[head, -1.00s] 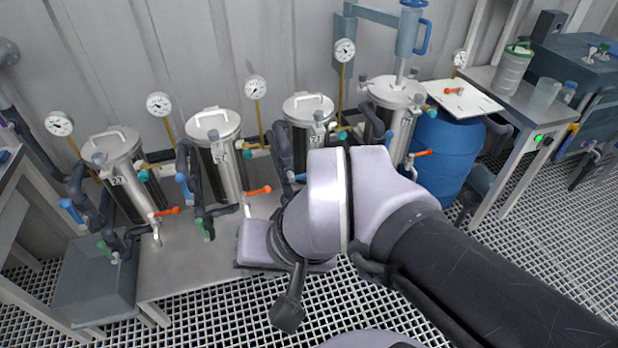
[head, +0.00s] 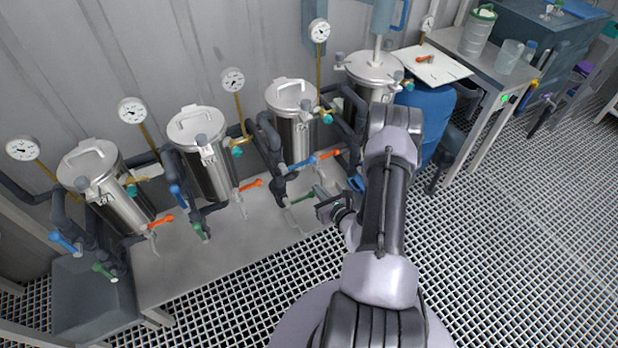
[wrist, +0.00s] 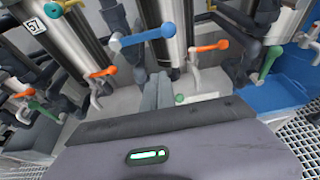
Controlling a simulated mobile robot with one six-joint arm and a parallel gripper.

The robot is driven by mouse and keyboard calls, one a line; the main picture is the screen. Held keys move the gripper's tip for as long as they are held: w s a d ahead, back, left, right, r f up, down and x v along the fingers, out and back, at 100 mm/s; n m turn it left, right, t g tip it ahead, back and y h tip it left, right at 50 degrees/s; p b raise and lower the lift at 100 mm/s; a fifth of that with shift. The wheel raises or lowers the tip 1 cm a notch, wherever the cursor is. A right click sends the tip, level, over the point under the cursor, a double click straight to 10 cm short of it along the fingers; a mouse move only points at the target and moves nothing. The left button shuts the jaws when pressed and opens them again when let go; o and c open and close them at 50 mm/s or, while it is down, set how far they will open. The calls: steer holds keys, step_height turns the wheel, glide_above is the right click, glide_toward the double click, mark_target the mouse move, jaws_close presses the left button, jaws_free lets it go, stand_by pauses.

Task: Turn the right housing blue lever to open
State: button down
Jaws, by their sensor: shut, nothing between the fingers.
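Several steel housings stand in a row along the wall. The far-right housing (head: 372,68) is partly behind my arm, and I cannot make out its blue lever. The housing left of it (head: 294,100) has a blue lever (head: 301,163) lying roughly sideways at its lower front. That lever also shows in the wrist view (wrist: 145,37), left of an orange lever (wrist: 210,47). My gripper (head: 322,208) is shut and empty, in front of and below this blue lever, apart from it. Its grey fingers (wrist: 157,92) point toward the lever in the wrist view.
A green lever (head: 302,197) sits close to my gripper, and orange levers (head: 250,185) stick out along the row. A blue drum (head: 440,108) stands right of the housings.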

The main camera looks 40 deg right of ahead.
mark_target(299, 165)
steer(key=b+x, duration=0.2)
steer(key=x, duration=0.6)
step_height(299, 165, up, 4)
steer(key=shift+w+b, duration=0.2)
steer(key=shift+b, duration=0.15)
